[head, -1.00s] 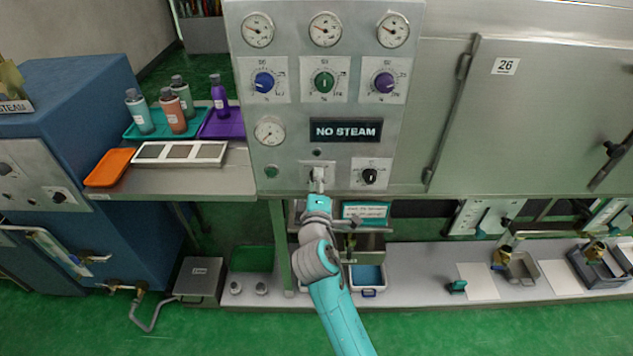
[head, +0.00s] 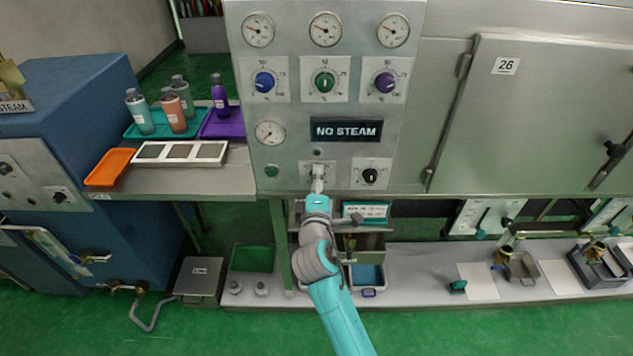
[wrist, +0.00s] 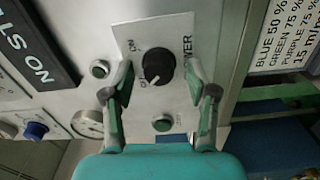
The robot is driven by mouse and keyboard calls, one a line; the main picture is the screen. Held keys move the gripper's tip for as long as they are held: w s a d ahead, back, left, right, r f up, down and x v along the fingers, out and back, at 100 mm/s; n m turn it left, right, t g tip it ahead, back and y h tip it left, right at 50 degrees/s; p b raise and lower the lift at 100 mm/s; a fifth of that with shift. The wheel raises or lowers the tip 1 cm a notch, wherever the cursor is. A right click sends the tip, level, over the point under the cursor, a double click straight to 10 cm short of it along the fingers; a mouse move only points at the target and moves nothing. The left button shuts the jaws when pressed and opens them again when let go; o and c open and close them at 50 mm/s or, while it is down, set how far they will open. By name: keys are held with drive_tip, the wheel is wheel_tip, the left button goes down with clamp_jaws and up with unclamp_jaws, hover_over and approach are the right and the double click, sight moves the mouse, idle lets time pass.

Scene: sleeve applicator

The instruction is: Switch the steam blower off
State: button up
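The knob's pale mark points down-left in the wrist view, near the OFF lettering. In the head view the plate (head: 306,168) sits under the NO STEAM sign, with its knob mostly hidden by my gripper (head: 318,178). In the wrist view my gripper (wrist: 161,78) is open, one finger on each side of the knob; I cannot tell if they touch it.
Another black knob (head: 370,176) is just right of the blower plate. A green button (head: 271,171) is to the left. The NO STEAM sign (head: 346,131) and coloured dials are above. A shelf with a white tray (head: 180,153) and bottles is left; a cabinet door (head: 545,120) is right.

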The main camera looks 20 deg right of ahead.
drive_tip(key=shift+s, duration=0.1)
drive_tip(key=v, duration=1.2)
idle(0.4)
drive_tip(key=s+d+f+m+g+y, duration=0.1)
drive_tip(key=s+f+m+y, duration=0.15)
drive_tip(key=s+f, duration=0.6)
drive_tip(key=s+d+f+m+g+y, duration=0.1)
drive_tip(key=s+f+y, duration=0.3)
drive_tip(key=s, duration=0.7)
drive_tip(key=s+d+r+m, duration=0.1)
drive_tip(key=s+m, duration=0.4)
drive_tip(key=s, duration=0.6)
drive_tip(key=s+d+r+m, duration=0.1)
drive_tip(key=s+r+m, duration=0.2)
drive_tip(key=s, duration=0.8)
drive_tip(key=shift+s+r+m+h, duration=0.35)
drive_tip(key=shift+r+m+h, duration=0.1)
drive_tip(key=shift+m, duration=0.5)
